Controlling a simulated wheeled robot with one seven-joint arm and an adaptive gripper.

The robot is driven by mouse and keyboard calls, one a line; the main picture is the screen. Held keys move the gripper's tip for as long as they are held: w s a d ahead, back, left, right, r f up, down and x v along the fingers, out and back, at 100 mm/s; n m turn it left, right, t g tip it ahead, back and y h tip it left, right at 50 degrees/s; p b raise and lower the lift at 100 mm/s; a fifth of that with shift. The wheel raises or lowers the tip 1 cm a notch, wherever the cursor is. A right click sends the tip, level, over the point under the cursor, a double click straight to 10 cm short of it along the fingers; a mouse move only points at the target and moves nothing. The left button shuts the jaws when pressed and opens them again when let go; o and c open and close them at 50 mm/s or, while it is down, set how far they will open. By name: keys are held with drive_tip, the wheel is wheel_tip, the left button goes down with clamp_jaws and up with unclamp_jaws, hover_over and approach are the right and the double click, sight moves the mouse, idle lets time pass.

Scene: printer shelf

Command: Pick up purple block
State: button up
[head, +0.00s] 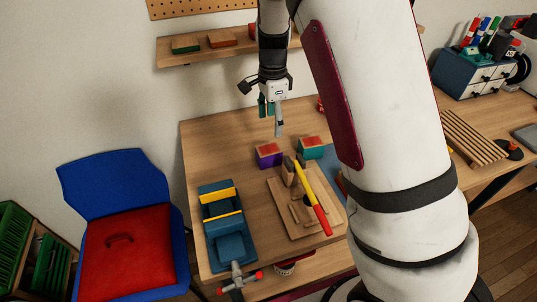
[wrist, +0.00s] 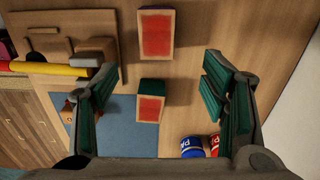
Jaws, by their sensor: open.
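The purple block (head: 269,160) stands on the wooden table with a red patch on its top; its purple side faces the front. In the wrist view the purple block (wrist: 157,35) is near the top centre, mostly showing its red patch, with a thin purple edge. My gripper (head: 271,118) is open and empty, well above the table near the block. In the wrist view the fingers (wrist: 162,85) are wide apart, with the purple block beyond their tips, toward the top of the picture.
A similar teal block (head: 312,154) stands to the right of the purple one; it also shows in the wrist view (wrist: 151,105). A wooden board (head: 310,228) with a yellow-and-red tool lies in front. A blue vise-like item (head: 228,243) is front left. Cans (wrist: 192,147) stand nearby.

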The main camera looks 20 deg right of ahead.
hover_over(269, 149)
drive_tip(key=f, duration=0.2)
drive_tip(key=d+f, duration=0.1)
drive_tip(key=f, duration=0.1)
drive_tip(key=shift+w+f, duration=0.2)
drive_tip(key=shift+f, duration=0.05)
drive_tip(key=shift+s+a+f+p, duration=0.1)
drive_tip(key=shift+a+f+p, duration=0.1)
drive_tip(key=shift+f, duration=0.7)
drive_tip(key=shift+s+a+f+p, duration=0.1)
drive_tip(key=shift+a+f+p, duration=0.05)
drive_tip(key=shift+f, duration=0.75)
drive_tip(key=shift+a+f+p, duration=0.2)
drive_tip(key=shift+f, duration=0.7)
drive_tip(key=c, duration=1.3)
